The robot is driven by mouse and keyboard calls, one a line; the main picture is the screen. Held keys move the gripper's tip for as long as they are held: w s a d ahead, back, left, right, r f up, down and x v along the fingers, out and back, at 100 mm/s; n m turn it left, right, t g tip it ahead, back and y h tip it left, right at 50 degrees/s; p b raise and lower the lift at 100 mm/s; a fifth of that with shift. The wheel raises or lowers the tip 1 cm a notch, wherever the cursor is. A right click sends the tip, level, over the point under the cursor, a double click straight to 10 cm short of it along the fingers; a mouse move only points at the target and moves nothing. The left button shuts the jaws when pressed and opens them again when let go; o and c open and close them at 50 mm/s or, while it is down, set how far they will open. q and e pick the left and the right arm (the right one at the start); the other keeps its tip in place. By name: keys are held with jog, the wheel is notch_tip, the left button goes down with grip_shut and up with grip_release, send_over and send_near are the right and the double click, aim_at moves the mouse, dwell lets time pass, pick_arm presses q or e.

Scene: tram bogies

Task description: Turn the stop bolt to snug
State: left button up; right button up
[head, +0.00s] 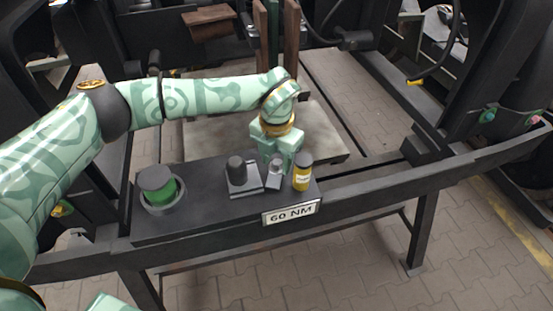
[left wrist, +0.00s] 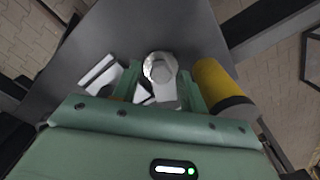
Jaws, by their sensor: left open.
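The stop bolt appears to be the silver hex-headed bolt (left wrist: 160,67) in the left wrist view. It stands between the two fingers of my left gripper (left wrist: 158,88), with gaps visible at its sides. In the head view the small grey bolt (head: 274,174) is on the dark bench plate, just below my left gripper (head: 280,161), which points down and is open. The gripper partly hides its top. A plate reading "60 NM" (head: 291,213) is on the front edge of the bench.
A yellow bottle (head: 302,174) with a dark cap stands close right of the bolt. A black cylinder on a block (head: 243,190) is close to its left. Dark frame rails surround the bench.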

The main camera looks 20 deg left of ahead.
pick_arm(q)
grip_shut()
jog(key=shift+r, duration=0.1)
jog(key=shift+m+p, duration=0.6)
jog(key=shift+m, duration=0.2)
jog(key=shift+r+m+p, duration=0.1)
jog(key=shift+m+p, duration=0.55)
jog(key=shift+m, duration=0.45)
jog(key=m+p, duration=0.1)
jog(key=m, duration=0.2)
jog(key=shift+w+a, duration=0.1)
jog(key=shift+m+p, duration=0.4)
jog(key=shift+m, duration=0.4)
